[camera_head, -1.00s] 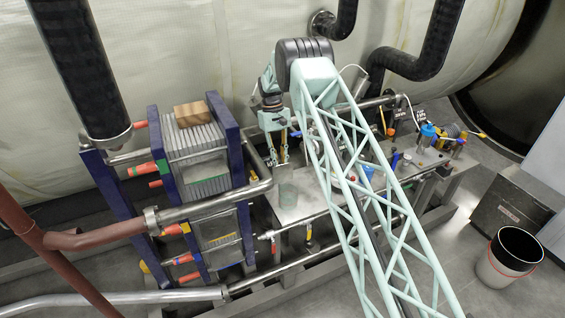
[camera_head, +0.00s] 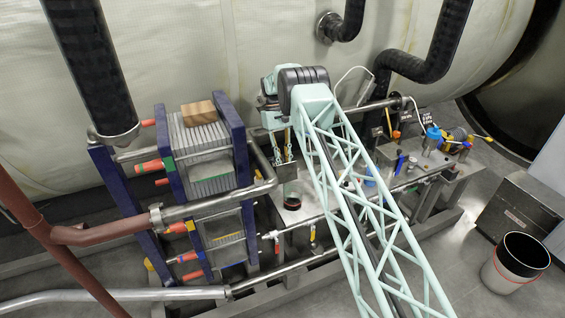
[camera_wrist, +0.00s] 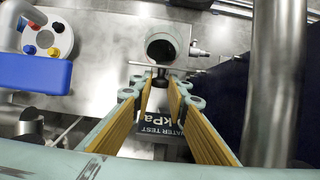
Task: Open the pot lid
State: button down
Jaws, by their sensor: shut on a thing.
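The pot (camera_head: 292,203) stands on the metal bench below my gripper. Its mouth shows dark and open in the head view, and it also shows in the wrist view (camera_wrist: 161,48). The lid (camera_wrist: 190,70) appears as a thin edge-on line between my fingertips and the pot, apart from the pot's mouth. My gripper (camera_wrist: 160,80), with yellow-padded fingers, is shut on the lid's dark knob. In the head view my gripper (camera_head: 284,150) hangs above and slightly behind the pot; the lid is hard to make out there.
A blue-framed plate stack (camera_head: 205,160) with pipes stands close left of the pot. A blue and white device with coloured knobs (camera_wrist: 45,45) is on the bench. A dark sign (camera_wrist: 165,125) lies beyond my fingers. Valves and small tools crowd the bench's right end.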

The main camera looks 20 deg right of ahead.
jog(key=c, duration=2.5)
grip_release()
jog(key=shift+r, duration=0.25)
notch_tip(320, 180, up, 10)
jog(key=shift+f, duration=0.2)
